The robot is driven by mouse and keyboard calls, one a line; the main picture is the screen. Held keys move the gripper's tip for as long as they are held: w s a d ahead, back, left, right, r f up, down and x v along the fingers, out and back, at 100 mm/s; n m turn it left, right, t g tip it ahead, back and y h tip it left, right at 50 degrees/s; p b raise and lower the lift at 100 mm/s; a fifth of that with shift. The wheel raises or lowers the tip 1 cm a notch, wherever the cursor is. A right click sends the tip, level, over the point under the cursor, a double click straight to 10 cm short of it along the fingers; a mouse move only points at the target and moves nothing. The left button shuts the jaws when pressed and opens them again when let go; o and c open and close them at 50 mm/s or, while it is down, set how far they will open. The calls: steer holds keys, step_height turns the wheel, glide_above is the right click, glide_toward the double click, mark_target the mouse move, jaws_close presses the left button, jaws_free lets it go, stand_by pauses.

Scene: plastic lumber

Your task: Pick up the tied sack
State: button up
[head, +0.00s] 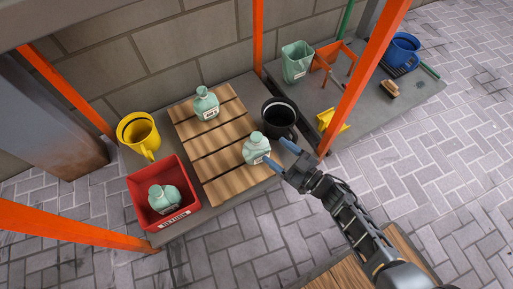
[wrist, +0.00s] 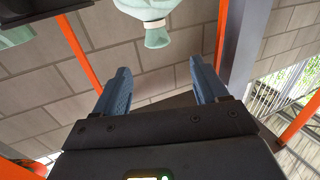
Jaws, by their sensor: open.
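Three pale green tied sacks with white labels show in the head view. One sack (head: 255,151) stands at the front right of the slatted wooden board (head: 222,160). Another sack (head: 206,103) stands at the board's back, and a third (head: 164,199) is in the red bin (head: 181,212). My gripper (head: 279,154) is open and empty, just right of the front sack, with its fingers pointing toward it. In the wrist view a sack (wrist: 147,10) with its tied neck shows at the top, beyond my open fingers (wrist: 158,76) and apart from them. Its far part is cut off by the frame.
A black bucket (head: 279,117) stands just behind my gripper. A yellow bucket (head: 138,133) stands left of the board. Orange posts (head: 362,80) rise around the bench. A green bucket (head: 296,62), brush (head: 390,89) and blue bucket (head: 402,50) are farther right.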

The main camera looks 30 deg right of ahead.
mark_target(253, 134)
steer(key=shift+y, duration=0.6)
steer(key=b+x, duration=0.1)
steer(key=x, duration=0.2)
steer(key=f+b+x, duration=0.1)
steer(key=x, duration=0.3)
steer(key=b+x, duration=0.1)
steer(key=x, duration=0.2)
steer(key=shift+w+d+f, duration=0.25)
steer(key=shift+w+d, duration=0.05)
steer(key=shift+w, duration=0.05)
steer(key=shift+w+a, duration=0.15)
steer(key=shift+w, duration=0.2)
steer(key=shift+r, duration=0.1)
steer(key=shift+c, duration=0.4)
jaws_close()
